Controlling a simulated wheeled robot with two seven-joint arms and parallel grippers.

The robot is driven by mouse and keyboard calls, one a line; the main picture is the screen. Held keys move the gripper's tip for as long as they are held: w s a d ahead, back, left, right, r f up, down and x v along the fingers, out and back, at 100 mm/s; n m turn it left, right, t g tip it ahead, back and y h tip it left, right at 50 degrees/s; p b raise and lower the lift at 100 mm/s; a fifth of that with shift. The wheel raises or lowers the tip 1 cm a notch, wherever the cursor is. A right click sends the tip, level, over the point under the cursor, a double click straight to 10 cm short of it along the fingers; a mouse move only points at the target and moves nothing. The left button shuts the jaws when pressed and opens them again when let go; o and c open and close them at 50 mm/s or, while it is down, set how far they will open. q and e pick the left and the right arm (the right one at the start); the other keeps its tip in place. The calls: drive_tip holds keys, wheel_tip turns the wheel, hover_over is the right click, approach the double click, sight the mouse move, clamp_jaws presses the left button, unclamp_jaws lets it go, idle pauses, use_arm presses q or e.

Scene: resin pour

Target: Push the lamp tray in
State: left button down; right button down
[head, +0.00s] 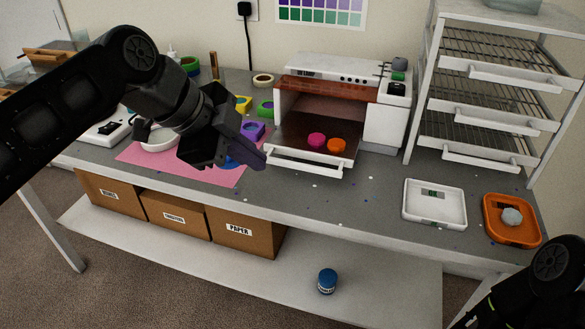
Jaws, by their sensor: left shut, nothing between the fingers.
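The UV lamp (345,66) is a white box with an orange-brown front, standing at the back of the bench. Its lamp tray (305,164) sticks out of the front toward me, with a white front bar. A pink disc (316,140) and an orange disc (336,145) lie on the tray's dark floor. My left gripper (256,160) is shut and empty, just left of the tray's front left corner; I cannot tell whether it touches the tray. My right arm shows at the lower right, but its gripper is out of frame.
A pink mat (150,157) with a white bowl and coloured moulds lies left of the lamp. A wire rack (490,80) with white-fronted shelves stands at the right. The bench before the lamp is mostly clear.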

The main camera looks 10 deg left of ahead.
sight(310, 135)
use_arm(q)
drive_tip(key=shift+f, duration=0.1)
drive_tip(key=x, duration=1)
drive_tip(key=shift+w+f, duration=0.1)
drive_tip(key=shift+w, duration=0.1)
drive_tip(key=w, duration=0.2)
drive_tip(key=shift+w, duration=0.25)
drive_tip(key=shift+w+p, duration=0.3)
drive_tip(key=shift+w, duration=0.35)
drive_tip(key=w+p, duration=0.1)
drive_tip(key=w, duration=0.3)
drive_tip(key=w+p, duration=0.1)
drive_tip(key=w, duration=0.3)
drive_tip(key=w+d+p, duration=0.1)
drive_tip(key=w, duration=0.3)
drive_tip(key=shift+w+r+p, duration=0.1)
drive_tip(key=shift+r+p, duration=0.15)
drive_tip(key=shift+p, duration=0.15)
drive_tip(key=shift+a, duration=0.1)
